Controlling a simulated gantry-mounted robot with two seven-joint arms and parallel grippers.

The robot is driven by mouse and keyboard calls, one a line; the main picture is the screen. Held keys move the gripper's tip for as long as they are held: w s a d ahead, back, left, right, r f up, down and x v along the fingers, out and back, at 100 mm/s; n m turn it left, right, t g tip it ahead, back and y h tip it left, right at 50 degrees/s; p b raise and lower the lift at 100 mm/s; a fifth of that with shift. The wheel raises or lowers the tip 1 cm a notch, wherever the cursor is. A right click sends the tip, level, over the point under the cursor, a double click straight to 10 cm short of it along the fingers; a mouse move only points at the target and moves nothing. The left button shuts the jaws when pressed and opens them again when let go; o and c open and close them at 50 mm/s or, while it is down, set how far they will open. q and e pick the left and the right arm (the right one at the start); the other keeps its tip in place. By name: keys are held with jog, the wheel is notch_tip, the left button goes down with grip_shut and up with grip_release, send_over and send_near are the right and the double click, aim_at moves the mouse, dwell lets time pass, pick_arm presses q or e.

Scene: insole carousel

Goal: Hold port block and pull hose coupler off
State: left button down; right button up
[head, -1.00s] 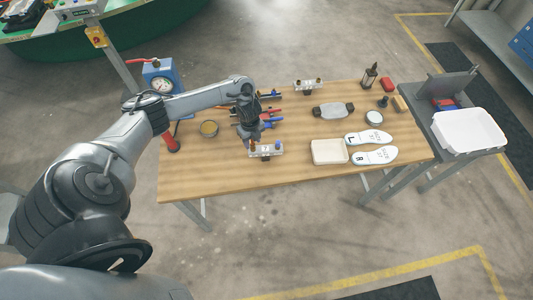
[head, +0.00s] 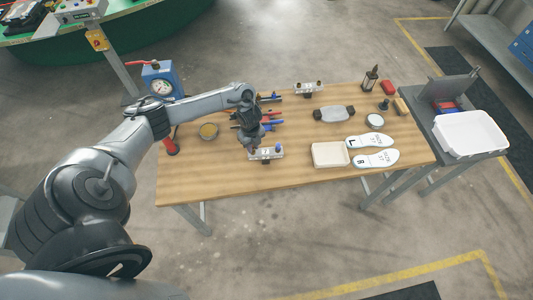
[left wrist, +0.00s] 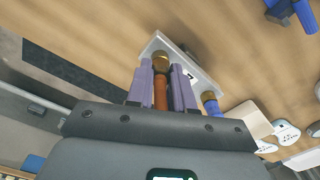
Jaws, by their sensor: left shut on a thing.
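The port block (head: 277,153) is a small pale bar near the front edge of the wooden table, with a blue fitting on it. My left gripper (head: 254,150) is at its left end, pointing down. In the left wrist view the two purple fingers of my left gripper (left wrist: 162,88) are shut on a brown hose coupler (left wrist: 161,92) with a brass collar. The coupler meets the white face of the port block (left wrist: 203,77). A blue fitting (left wrist: 210,104) sits farther along the block. My right gripper is not in view.
A second port block (head: 308,88) stands at the table's back. Pliers-like tools (head: 270,126) lie just behind my left gripper. A beige tray (head: 330,155) and white insoles (head: 375,159) lie to the right. A gauge box (head: 161,82) stands at the back left.

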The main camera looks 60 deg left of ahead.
pick_arm(q)
jog(key=c, duration=0.9)
grip_release()
